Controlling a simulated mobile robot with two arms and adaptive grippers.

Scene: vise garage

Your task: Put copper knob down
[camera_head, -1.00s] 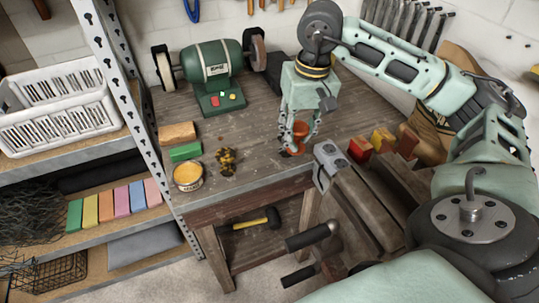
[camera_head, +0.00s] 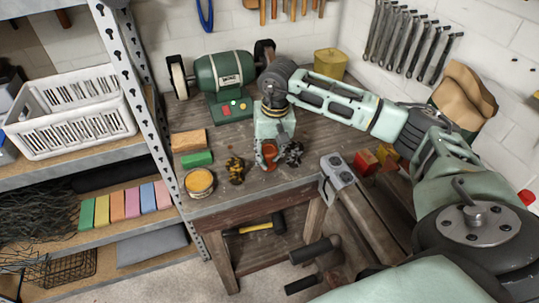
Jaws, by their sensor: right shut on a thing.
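The copper knob (camera_head: 269,156) is orange-red and is held between the fingers of my right gripper (camera_head: 267,158), low over the wooden workbench (camera_head: 210,220). I cannot tell whether its underside touches the bench top. The fingers cover part of it. A dark grey knob (camera_head: 292,153) stands just to its right, very close to the gripper. A brass-coloured knob (camera_head: 235,170) stands to its left, with a gap. My left gripper is not in view.
An open tin (camera_head: 199,182), a green block (camera_head: 196,159) and an orange-brown block (camera_head: 188,140) lie to the left. A green bench grinder (camera_head: 222,83) stands behind.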

